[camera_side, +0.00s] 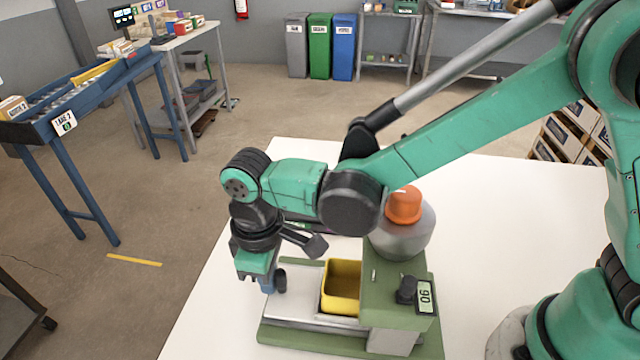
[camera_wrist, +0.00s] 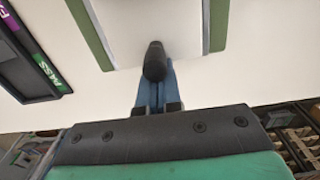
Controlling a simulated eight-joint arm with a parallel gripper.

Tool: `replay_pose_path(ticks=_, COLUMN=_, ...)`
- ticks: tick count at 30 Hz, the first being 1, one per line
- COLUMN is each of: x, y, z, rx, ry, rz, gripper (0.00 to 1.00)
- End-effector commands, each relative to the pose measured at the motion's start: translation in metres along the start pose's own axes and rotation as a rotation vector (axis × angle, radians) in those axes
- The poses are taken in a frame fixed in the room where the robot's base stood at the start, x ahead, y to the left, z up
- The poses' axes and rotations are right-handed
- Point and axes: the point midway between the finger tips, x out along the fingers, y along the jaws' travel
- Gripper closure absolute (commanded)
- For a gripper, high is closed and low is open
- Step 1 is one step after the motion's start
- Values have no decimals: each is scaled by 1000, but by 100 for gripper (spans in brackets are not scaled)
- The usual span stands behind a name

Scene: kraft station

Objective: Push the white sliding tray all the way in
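The white sliding tray (camera_side: 290,312) sticks out to the left from the green station body (camera_side: 385,300) in the side view. A yellow bin (camera_side: 342,290) sits on it beside the body. A black knob (camera_side: 280,281) stands at the tray's outer end; in the wrist view the knob (camera_wrist: 155,62) overlaps my fingertips. My gripper (camera_side: 266,284) points down at the outer side of the knob, very close to it. Its blue fingers (camera_wrist: 157,90) look together with nothing between them. Whether they touch the knob cannot be told. The tray also shows in the wrist view (camera_wrist: 120,25).
A black knob (camera_side: 406,290) and a display reading 90 (camera_side: 426,297) are on the body. A dark labelled rack (camera_wrist: 35,60) lies to the left in the wrist view.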

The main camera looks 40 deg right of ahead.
Motion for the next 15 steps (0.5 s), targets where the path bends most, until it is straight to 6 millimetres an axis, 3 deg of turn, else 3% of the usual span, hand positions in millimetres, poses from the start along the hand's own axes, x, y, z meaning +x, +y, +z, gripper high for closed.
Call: replay_pose_path(ticks=15, x=0, y=0, z=19, rx=0, ry=0, rz=0, gripper=100)
